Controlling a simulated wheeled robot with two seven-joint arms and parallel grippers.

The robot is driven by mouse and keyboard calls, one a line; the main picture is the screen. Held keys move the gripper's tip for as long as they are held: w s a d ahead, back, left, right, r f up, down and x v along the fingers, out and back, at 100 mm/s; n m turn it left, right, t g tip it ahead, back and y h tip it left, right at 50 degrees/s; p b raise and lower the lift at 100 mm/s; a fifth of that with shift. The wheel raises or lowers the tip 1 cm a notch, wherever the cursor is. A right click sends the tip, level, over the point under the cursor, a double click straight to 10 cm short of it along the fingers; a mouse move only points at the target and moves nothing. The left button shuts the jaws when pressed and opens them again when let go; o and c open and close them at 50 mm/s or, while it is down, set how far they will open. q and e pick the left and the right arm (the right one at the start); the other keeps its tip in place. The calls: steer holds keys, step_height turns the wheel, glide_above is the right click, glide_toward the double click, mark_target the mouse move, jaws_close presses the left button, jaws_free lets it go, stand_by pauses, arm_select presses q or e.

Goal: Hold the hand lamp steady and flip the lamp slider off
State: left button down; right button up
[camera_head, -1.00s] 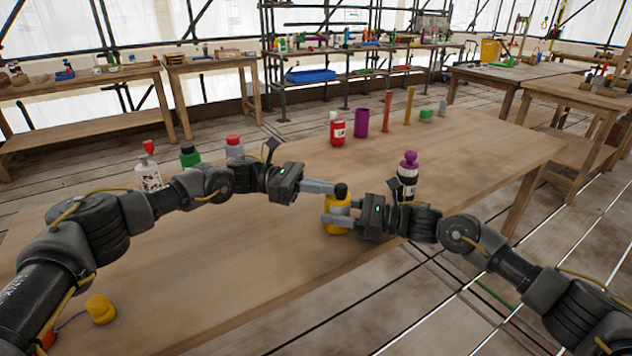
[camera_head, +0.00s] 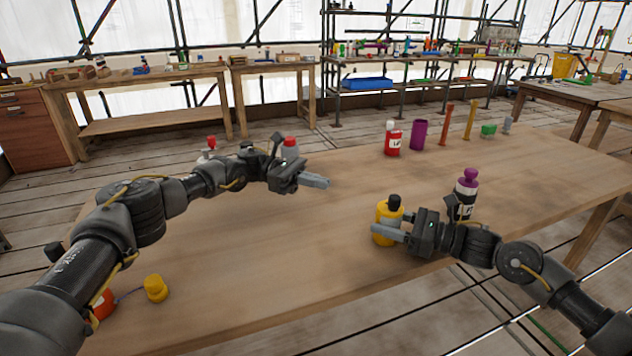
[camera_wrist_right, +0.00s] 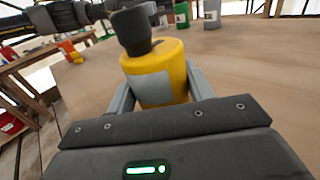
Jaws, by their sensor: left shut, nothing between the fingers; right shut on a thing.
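A purple-capped bottle (camera_head: 466,192) stands just behind my right gripper. A red bottle (camera_head: 393,142), a purple cup (camera_head: 419,135) and several small items line the far side. A yellow piece (camera_head: 155,288) lies at front left. The table's middle (camera_head: 290,240) is clear.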

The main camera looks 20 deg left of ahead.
stand_by(0.4)
steer(key=o, duration=1.1)
